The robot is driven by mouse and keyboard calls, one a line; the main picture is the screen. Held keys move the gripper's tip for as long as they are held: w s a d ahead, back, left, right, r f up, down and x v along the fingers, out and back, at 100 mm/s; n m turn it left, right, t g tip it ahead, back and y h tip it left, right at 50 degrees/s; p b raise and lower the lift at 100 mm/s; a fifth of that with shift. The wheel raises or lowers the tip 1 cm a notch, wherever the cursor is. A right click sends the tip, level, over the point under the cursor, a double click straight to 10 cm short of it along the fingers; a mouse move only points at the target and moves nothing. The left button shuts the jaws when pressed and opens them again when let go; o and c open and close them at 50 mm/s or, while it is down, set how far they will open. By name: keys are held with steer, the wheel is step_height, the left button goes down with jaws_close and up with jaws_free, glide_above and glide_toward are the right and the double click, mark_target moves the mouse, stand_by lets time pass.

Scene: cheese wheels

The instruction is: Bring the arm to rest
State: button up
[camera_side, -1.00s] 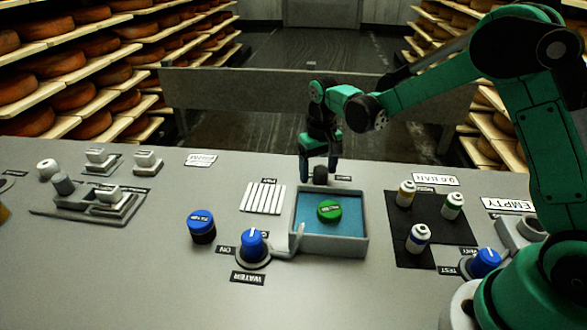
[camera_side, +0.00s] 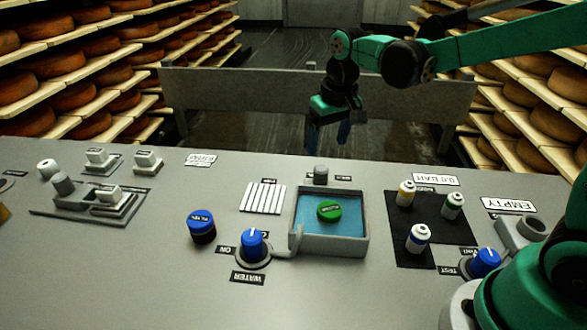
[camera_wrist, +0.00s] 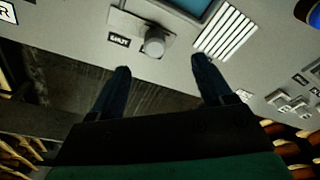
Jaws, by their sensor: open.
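My gripper (camera_side: 328,135) is in the air above the far edge of the grey panel (camera_side: 120,250), behind the blue basin. It is empty. In the wrist view my gripper (camera_wrist: 160,75) has its two dark fingers spread wide, with a small grey knob (camera_wrist: 154,46) beyond and between them. The same knob shows in the side view (camera_side: 320,173), standing upright behind the basin, below and apart from the fingers. The green arm reaches in from the right.
The blue-floored basin (camera_side: 362,240) holds a green round piece (camera_side: 329,210). A blue-topped cylinder (camera_side: 202,228) and a blue dial (camera_side: 252,244) stand left of it. Several small bottles stand on a black mat (camera_side: 400,250) at right. A grey barrier (camera_side: 230,95) and cheese shelves stand behind.

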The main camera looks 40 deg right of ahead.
steer(key=s+a+r+n+t, duration=0.1)
steer(key=s+t, duration=0.4)
steer(key=s, duration=0.5)
steer(key=shift+a+r+n, duration=0.3)
steer(key=shift+a+r, duration=0.05)
steer(key=shift+r, duration=0.35)
